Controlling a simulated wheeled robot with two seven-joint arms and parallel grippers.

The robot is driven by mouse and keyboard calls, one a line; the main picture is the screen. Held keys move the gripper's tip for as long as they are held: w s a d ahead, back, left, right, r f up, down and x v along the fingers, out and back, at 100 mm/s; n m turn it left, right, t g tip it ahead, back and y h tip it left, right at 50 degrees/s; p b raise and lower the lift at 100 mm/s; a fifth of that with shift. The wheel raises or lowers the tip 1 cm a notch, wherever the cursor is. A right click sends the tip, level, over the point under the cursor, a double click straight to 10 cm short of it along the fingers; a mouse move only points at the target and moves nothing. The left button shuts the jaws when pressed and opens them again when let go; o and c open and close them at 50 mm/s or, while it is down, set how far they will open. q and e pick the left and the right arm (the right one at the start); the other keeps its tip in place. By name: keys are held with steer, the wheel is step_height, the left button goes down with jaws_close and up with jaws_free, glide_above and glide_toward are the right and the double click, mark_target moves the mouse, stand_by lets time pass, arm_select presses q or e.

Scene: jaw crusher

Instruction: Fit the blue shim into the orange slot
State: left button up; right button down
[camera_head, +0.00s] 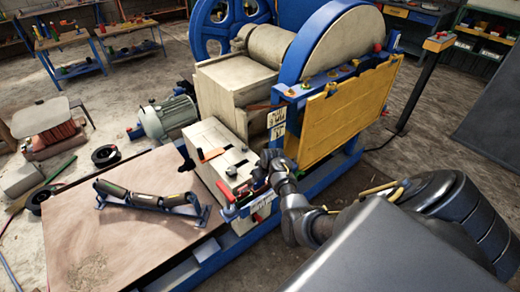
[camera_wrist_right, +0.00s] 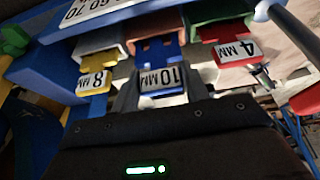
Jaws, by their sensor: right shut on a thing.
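The blue shim (camera_wrist_right: 160,76), labelled 10 MM, is between the fingers of my right gripper (camera_wrist_right: 160,92) in the right wrist view. The gripper is shut on it. The orange slot (camera_wrist_right: 153,20) is a pale orange holder just beyond the blue shim and in line with it. The shim's far end reaches its mouth; I cannot tell how deep it sits. In the head view my right gripper (camera_head: 271,160) is at the near side of the crusher, and the shim cannot be made out there. My left gripper is not in view.
A yellow 8 MM shim (camera_wrist_right: 94,81) is left of the blue one, and a red 4 MM shim (camera_wrist_right: 236,51) is on the right below a green holder (camera_wrist_right: 214,15). The crusher's yellow panel (camera_head: 343,110) rises beside my right arm. A roller frame (camera_head: 150,199) lies on the brown tabletop (camera_head: 100,250).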

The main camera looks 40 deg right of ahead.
steer(key=shift+f+b, duration=0.6)
steer(key=shift+f, duration=0.25)
steer(key=c, duration=0.6)
jaws_free()
steer(key=shift+c, duration=0.2)
steer(key=v, duration=1.1)
steer(key=shift+p, duration=0.3)
steer(key=shift+f, duration=0.1)
